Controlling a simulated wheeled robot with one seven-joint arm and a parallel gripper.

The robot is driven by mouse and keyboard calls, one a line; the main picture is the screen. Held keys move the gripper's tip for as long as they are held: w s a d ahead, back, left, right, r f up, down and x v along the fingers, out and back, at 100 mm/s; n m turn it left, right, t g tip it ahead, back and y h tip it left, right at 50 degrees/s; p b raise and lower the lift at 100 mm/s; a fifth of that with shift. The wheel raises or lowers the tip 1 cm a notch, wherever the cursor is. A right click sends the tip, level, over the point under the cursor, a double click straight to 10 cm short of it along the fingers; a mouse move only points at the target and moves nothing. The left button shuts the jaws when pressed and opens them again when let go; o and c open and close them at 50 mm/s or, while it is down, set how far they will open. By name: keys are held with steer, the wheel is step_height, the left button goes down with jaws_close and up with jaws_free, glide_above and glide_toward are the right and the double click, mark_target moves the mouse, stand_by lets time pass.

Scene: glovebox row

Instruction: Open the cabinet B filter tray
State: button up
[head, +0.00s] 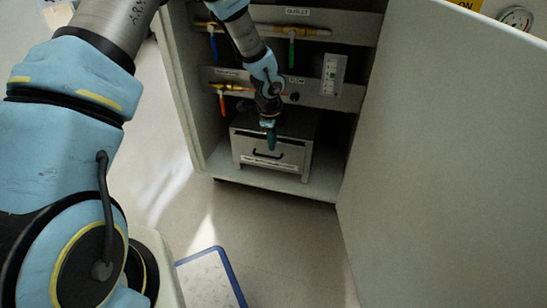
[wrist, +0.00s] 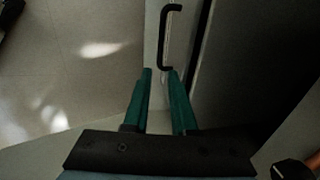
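The filter tray (head: 290,158) is a grey metal drawer in a box on the cabinet floor, with a black bar handle (head: 262,155) and a white label strip below it. The drawer front looks flush with its box. My gripper (head: 271,142) hangs down in front of the drawer's upper front, near the handle.
The cabinet door (head: 450,130) stands open on the right. The floor (head: 270,225) before the cabinet is clear, apart from a blue-edged mat (head: 228,275) nearer me.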

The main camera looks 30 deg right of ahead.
step_height(320, 180, down, 6)
steer(key=w+b, duration=0.1)
steer(key=b, duration=0.1)
steer(key=shift+d+f, duration=0.25)
steer(key=shift+d, duration=0.1)
jaws_close()
stand_by(1.2)
